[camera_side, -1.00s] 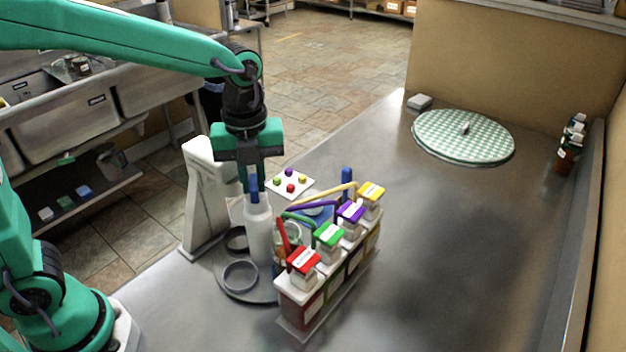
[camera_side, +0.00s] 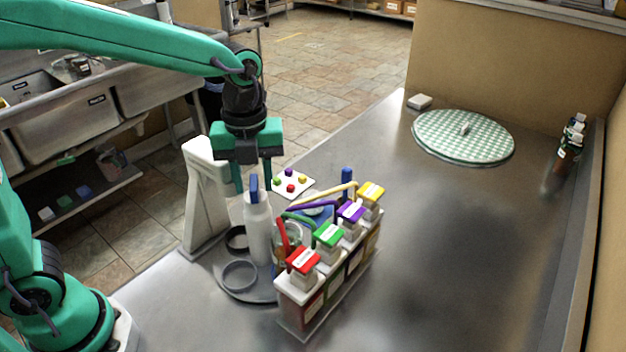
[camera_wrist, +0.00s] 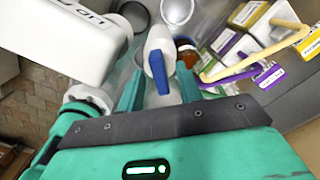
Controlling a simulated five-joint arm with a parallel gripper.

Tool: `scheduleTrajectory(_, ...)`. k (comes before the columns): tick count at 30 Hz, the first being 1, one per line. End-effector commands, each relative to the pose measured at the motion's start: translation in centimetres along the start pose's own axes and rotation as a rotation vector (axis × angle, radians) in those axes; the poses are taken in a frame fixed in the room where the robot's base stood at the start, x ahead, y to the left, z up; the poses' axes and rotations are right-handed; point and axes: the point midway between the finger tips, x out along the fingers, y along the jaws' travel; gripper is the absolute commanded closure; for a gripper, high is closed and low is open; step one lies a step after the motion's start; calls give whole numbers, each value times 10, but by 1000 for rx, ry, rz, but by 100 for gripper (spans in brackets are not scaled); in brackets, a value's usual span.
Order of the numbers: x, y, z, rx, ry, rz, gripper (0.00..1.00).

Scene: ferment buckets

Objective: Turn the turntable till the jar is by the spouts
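The turntable (camera_side: 240,287) is a grey disc at the front left of the bench, with grey rings (camera_side: 240,275) on it. A white bottle with a blue top (camera_side: 257,235) stands upright on it. A small glass jar (camera_side: 290,234) is partly hidden between the bottle and the spouts; an amber jar shows in the wrist view (camera_wrist: 186,50). The coloured spouts (camera_side: 298,218) reach from the row of buckets toward the turntable. My gripper (camera_side: 252,182) is open, its fingers either side of the blue top, apart from it; the wrist view shows this too (camera_wrist: 160,92).
A white stand (camera_side: 205,200) is close to the left of my gripper. The bucket row (camera_side: 325,285) has red, green, purple and yellow lids. A white card with coloured balls (camera_side: 290,187) lies behind. A green checked disc (camera_side: 463,137) lies far off.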

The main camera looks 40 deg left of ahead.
Motion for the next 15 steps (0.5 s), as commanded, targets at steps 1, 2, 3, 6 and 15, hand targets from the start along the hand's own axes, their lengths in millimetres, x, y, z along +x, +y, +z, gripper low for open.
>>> scheduleTrajectory(1,0,0,0,0,0,0,65)
scheduleTrajectory(2,0,0,0,0,0,0,65)
scheduleTrajectory(3,0,0,0,0,0,0,65)
scheduleTrajectory(6,-4,0,0,0,0,0,65)
scheduleTrajectory(15,-33,-1,0,0,-2,-3,65)
